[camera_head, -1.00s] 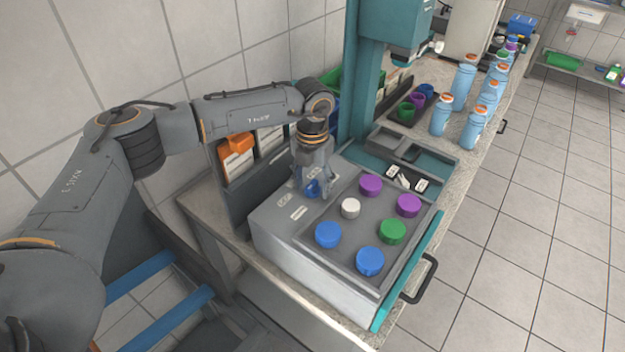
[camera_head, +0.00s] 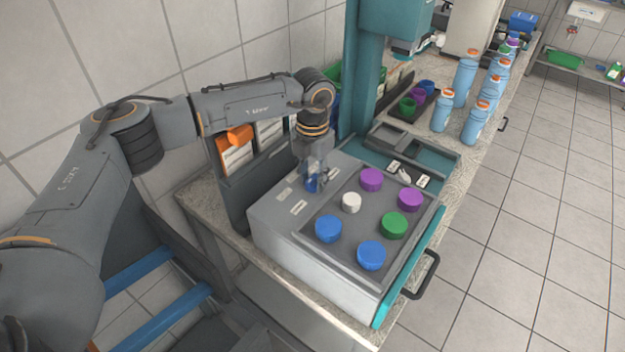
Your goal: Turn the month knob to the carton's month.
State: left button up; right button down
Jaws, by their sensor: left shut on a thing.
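A grey box (camera_head: 273,226) stands on the counter, with a tray of round caps on top. My left gripper (camera_head: 313,186) points down over the box's back left part, beside the tray. It is shut on a small blue knob (camera_head: 311,184), which its fingers partly hide. Small white labels (camera_head: 298,207) lie on the box near the knob, too small to read. Cartons with white fronts and orange tops (camera_head: 236,155) stand in a dark rack behind the box. I cannot read any month on them. My right gripper is not in view.
The tray (camera_head: 345,250) holds blue, green, purple and white caps close to my gripper. A teal column (camera_head: 361,85) stands just behind the arm. Blue bottles (camera_head: 443,110) and coloured cups (camera_head: 408,106) stand farther back. A black handle (camera_head: 428,275) juts out at the right.

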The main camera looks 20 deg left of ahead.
pick_arm(q)
jog(key=m+b, duration=0.2)
jog(key=shift+f+m, duration=0.25)
jog(key=shift+m, duration=0.15)
jog(key=m+b, duration=0.3)
jog(key=shift+m, duration=0.3)
jog(key=m+b, duration=0.2)
jog(key=m, duration=0.1)
jog(key=shift+r+m, duration=0.1)
jog(key=shift+m, duration=0.2)
jog(key=m+b, duration=0.1)
jog(key=m, duration=0.1)
jog(key=shift+m, duration=0.4)
jog(key=m+b, duration=0.1)
jog(key=m, duration=0.2)
jog(key=shift+m, duration=0.3)
jog(key=m+b, duration=0.1)
jog(key=m, duration=0.2)
jog(key=shift+m, duration=0.3)
jog(key=m, duration=0.4)
jog(key=shift+m+b, duration=0.35)
jog(key=shift+m, duration=1.55)
